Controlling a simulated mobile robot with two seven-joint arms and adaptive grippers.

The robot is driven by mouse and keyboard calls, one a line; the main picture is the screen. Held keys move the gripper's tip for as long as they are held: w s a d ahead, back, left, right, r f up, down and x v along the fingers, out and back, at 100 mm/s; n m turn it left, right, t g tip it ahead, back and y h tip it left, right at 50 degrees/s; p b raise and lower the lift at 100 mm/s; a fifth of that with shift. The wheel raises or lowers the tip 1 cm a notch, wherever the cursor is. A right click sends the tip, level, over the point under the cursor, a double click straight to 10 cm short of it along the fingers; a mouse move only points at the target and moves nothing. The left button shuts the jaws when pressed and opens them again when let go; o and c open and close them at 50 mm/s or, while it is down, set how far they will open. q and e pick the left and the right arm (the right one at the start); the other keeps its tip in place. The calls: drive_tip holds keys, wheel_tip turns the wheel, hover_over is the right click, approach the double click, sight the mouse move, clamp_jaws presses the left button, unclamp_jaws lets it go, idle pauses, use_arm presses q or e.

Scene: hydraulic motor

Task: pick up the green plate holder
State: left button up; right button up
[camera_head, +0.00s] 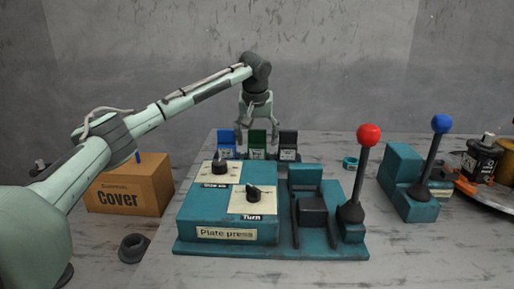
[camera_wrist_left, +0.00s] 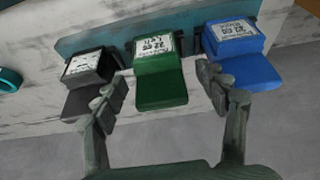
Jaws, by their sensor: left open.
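The green plate holder (camera_head: 258,139) stands in a row at the back of the table, between a blue holder (camera_head: 227,141) and a black holder (camera_head: 288,141). My left gripper (camera_head: 259,122) is open above the row, pointing down over the green holder. In the left wrist view the green holder (camera_wrist_left: 160,78) lies between the two open fingers (camera_wrist_left: 158,92), with its white label at the top. The fingers look apart from it. The blue holder (camera_wrist_left: 240,58) is beside one finger and the black holder (camera_wrist_left: 88,70) beside the other. My right gripper is not seen.
In front of the row is the teal plate press (camera_head: 228,218) with knobs and a red-ball lever (camera_head: 368,135). A blue-ball lever unit (camera_head: 405,180) stands right. A cardboard Cover box (camera_head: 130,190) is left. A teal ring (camera_head: 350,162) lies behind the red lever.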

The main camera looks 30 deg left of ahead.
use_arm(q)
drive_tip(key=shift+c, duration=0.2)
drive_tip(key=c, duration=1.2)
drive_tip(key=shift+r, duration=0.2)
